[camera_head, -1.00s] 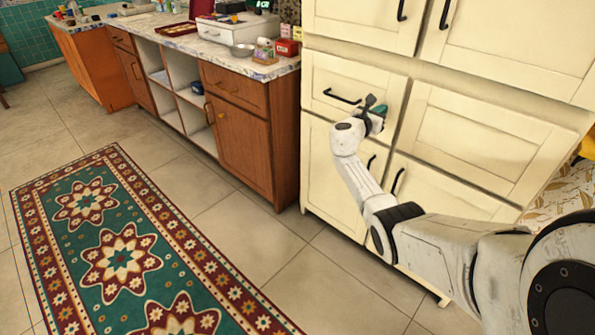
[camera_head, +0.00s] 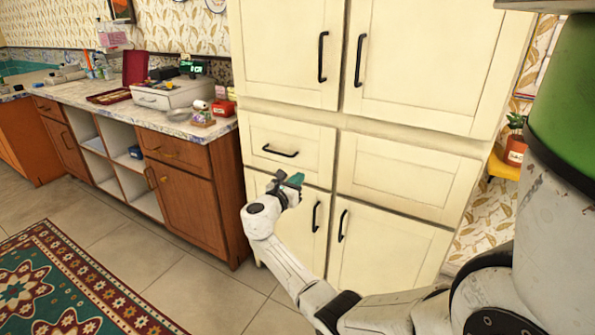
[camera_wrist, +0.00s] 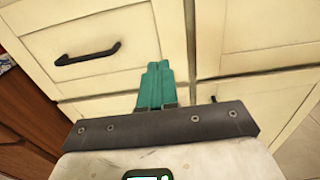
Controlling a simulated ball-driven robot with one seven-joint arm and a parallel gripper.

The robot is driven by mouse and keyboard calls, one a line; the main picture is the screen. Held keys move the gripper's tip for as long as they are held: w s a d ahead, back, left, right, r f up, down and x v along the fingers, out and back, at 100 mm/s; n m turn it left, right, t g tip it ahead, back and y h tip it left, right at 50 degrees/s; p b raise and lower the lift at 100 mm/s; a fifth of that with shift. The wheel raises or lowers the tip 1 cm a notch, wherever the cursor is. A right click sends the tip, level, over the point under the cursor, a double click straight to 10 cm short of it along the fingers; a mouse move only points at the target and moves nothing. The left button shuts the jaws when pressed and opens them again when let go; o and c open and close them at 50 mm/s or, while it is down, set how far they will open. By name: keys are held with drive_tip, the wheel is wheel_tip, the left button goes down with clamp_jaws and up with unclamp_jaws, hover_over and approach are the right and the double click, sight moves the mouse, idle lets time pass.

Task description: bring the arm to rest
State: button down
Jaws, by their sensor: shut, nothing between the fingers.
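My gripper (camera_head: 294,181) is in front of the cream cabinet (camera_head: 290,144), below a drawer with a black handle. In the wrist view its teal fingers (camera_wrist: 155,84) lie side by side, shut, with nothing between them. They point at the cabinet front, to the right of the drawer handle (camera_wrist: 88,54). I cannot tell how close the fingertips are to the cabinet. My white arm reaches up to the gripper from the lower right in the head view.
A wooden counter (camera_head: 190,200) with open shelves stands to the left. Its top holds a white box (camera_head: 170,95) and small items. A patterned rug (camera_head: 75,290) lies on the tiled floor at lower left. A potted plant (camera_head: 516,146) stands on a yellow shelf at right.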

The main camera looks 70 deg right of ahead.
drive_tip(key=shift+a, duration=0.2)
drive_tip(key=s+a+f+m+t+y+p, duration=0.1)
drive_tip(key=a+f+m+t+y+p, duration=0.25)
drive_tip(key=a, duration=0.95)
drive_tip(key=s+a+f+m+y+p, duration=0.15)
drive_tip(key=a+f+m+y, duration=0.45)
drive_tip(key=a, duration=0.6)
drive_tip(key=s+a+r+m+y+p, duration=0.1)
drive_tip(key=s+a+m+y+p, duration=0.1)
drive_tip(key=a, duration=0.9)
drive_tip(key=s+a+r+m+t+y+p, duration=0.1)
drive_tip(key=s+a+m+y+p, duration=0.2)
drive_tip(key=a, duration=0.9)
drive_tip(key=s+m+y, duration=0.1)
drive_tip(key=s+y, duration=0.2)
drive_tip(key=s, duration=0.2)
drive_tip(key=shift+r+t, duration=0.1)
drive_tip(key=shift+t, duration=0.15)
